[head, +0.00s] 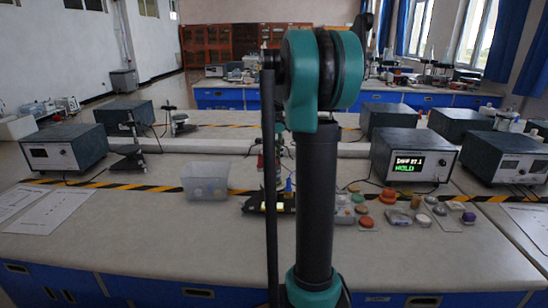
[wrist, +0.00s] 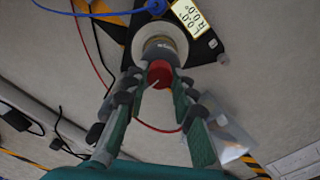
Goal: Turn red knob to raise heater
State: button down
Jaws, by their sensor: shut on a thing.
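In the wrist view the red knob (wrist: 160,73) sits between the fingertips of my gripper (wrist: 158,80). The fingers are shut on its sides. Next to the knob is a pale round part (wrist: 160,42) of the apparatus; I cannot tell whether this is the heater. In the head view the base (head: 252,205) stands on the bench, and my arm hides much of the apparatus. The knob cannot be made out clearly there.
A clear plastic bin (head: 205,182) stands left of the apparatus; it also shows in the wrist view (wrist: 230,140). Several small coloured pieces (head: 388,196) lie to the right. A control box (head: 413,157) shows HOLD. Red and blue cables run near the base.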

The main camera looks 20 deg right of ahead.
aim_at(274, 159)
jog(key=c, duration=1.3)
grip_release()
jog(key=shift+o, duration=0.2)
notch_tip(274, 159, up, 12)
